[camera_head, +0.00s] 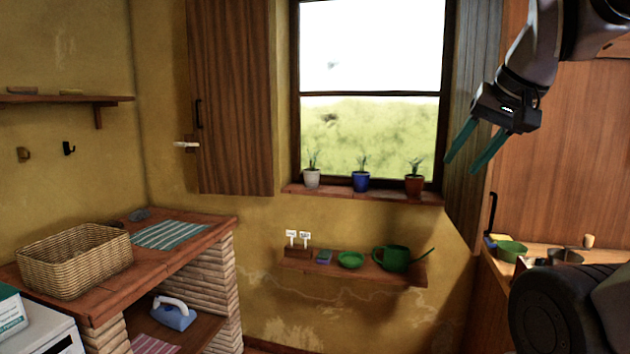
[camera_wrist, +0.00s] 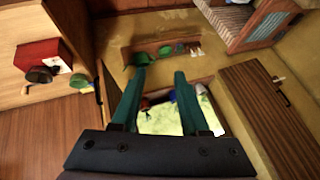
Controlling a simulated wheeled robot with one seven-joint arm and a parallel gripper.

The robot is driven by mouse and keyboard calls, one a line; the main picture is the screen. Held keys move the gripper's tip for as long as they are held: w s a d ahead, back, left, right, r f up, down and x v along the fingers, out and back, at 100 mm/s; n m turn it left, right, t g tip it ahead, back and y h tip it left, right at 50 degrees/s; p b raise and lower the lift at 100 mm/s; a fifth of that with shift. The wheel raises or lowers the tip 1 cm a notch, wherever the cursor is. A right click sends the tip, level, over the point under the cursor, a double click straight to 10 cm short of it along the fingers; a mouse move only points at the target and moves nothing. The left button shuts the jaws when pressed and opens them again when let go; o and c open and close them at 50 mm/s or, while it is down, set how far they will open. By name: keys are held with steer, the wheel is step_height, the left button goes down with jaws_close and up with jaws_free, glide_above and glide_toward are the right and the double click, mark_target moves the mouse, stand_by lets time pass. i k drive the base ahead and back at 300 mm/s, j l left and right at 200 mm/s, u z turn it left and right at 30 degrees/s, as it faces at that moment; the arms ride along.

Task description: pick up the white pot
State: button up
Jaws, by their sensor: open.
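The white pot (camera_head: 312,178), a small light pot with a green plant, stands upright on the left part of the brick window sill (camera_head: 330,192). It shows small in the wrist view (camera_wrist: 201,88), where the scene appears upside down. My gripper (camera_head: 463,164) is open and empty, with two teal fingers pointing down and left. It is at the upper right of the head view, apart from the pots and to the right of the white pot. In the wrist view its fingers (camera_wrist: 160,64) are spread in front of the window.
A blue pot (camera_head: 361,182) and a brown-red pot (camera_head: 414,187) share the sill. Dark wooden shutters (camera_head: 232,95) flank the window. A lower shelf (camera_head: 340,268) holds a green watering can (camera_head: 391,258) and a green bowl (camera_head: 350,260). A wicker basket (camera_head: 75,262) sits left.

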mark_target(311, 179)
steer(key=i+j+u, duration=0.3)
steer(key=i, duration=0.55)
steer(key=i+j+u, duration=0.1)
steer(key=i+u, duration=0.25)
steer(key=i, duration=0.5)
